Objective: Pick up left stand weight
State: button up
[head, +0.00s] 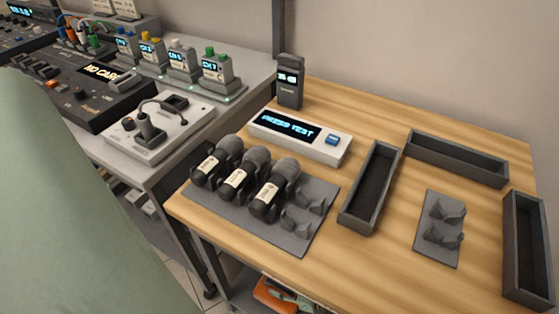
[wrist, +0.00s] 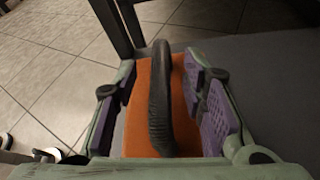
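An orange weight (wrist: 138,112) with a thick dark handle (wrist: 160,100) fills the middle of the wrist view. My gripper (wrist: 165,85) is open, with a purple-padded finger on each side of the handle. A gap shows between the handle and each pad. The weight's lower end is hidden behind the gripper's body. In the head view I cannot make out my gripper; an orange item (head: 272,296) shows low down, beneath the wooden table, but I cannot tell whether it is the same weight.
A dark post (wrist: 110,25) rises just beyond the weight. Tiled floor (wrist: 45,60) lies left, a plain dark surface (wrist: 265,85) right. In the head view, the wooden table (head: 390,265) holds microphones on a grey mat (head: 297,238) and dark trays (head: 455,158). My pale green arm covers the left.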

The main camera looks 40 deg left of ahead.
jog(key=shift+s+a+f, duration=0.15)
jog(key=shift+a+f, duration=0.05)
jog(key=shift+a, duration=0.25)
jog(key=shift+c, duration=0.6)
grip_shut()
jog(key=shift+r, duration=0.15)
